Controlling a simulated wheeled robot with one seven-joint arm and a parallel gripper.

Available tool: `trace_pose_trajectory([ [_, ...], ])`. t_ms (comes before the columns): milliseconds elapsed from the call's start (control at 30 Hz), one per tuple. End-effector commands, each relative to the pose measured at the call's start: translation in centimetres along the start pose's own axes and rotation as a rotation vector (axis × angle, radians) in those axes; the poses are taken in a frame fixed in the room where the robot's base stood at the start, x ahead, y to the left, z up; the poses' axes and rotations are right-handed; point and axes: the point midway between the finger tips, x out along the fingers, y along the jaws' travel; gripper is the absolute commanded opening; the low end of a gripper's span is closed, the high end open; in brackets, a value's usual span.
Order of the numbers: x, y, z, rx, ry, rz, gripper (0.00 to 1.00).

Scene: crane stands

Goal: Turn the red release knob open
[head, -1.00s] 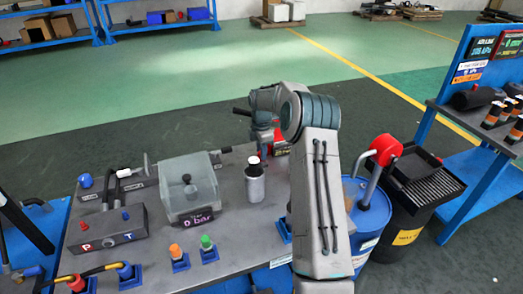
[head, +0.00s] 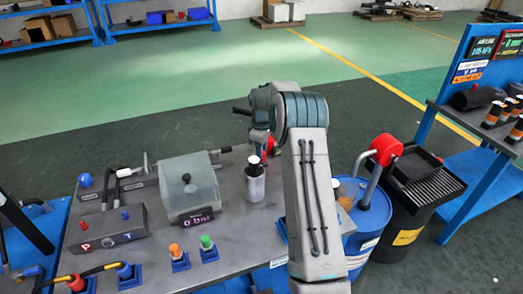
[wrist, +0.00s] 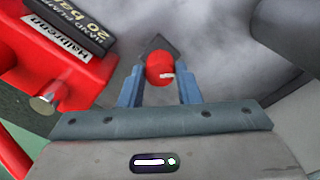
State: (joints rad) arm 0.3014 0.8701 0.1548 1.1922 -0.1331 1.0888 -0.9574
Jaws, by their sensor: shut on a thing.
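The red release knob (wrist: 159,68) is a small round red cap with a white mark pointing right in the wrist view. The two blue fingers of my gripper (wrist: 160,88) stand on either side of it, and the gripper is shut on the knob. A red hand pump body (wrist: 62,70) with a "Halbronn" label and a "20 bar" plate lies left of the fingers. In the head view my gripper is at the far side of the workbench, mostly hidden by my arm. A bit of red (head: 270,147) shows beside it; I cannot tell which part it is.
A silver canister (head: 255,186) stands on the grey workbench (head: 235,225) close in front of my wrist. A blue drum (head: 368,215) and a black bin (head: 415,205) stand right of the bench.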

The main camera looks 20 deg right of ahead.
Motion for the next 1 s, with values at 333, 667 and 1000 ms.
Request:
trace_pose_trajectory([
  [333, -0.04, -0.01, -0.02, 0.329, -0.001, 0.001, 0.07],
  [667, -0.05, -0.01, 0.0, 0.643, -0.001, 0.001, 0.07],
  [1000, -0.05, -0.01, 0.01, 0.965, -0.001, 0.001, 0.07],
])
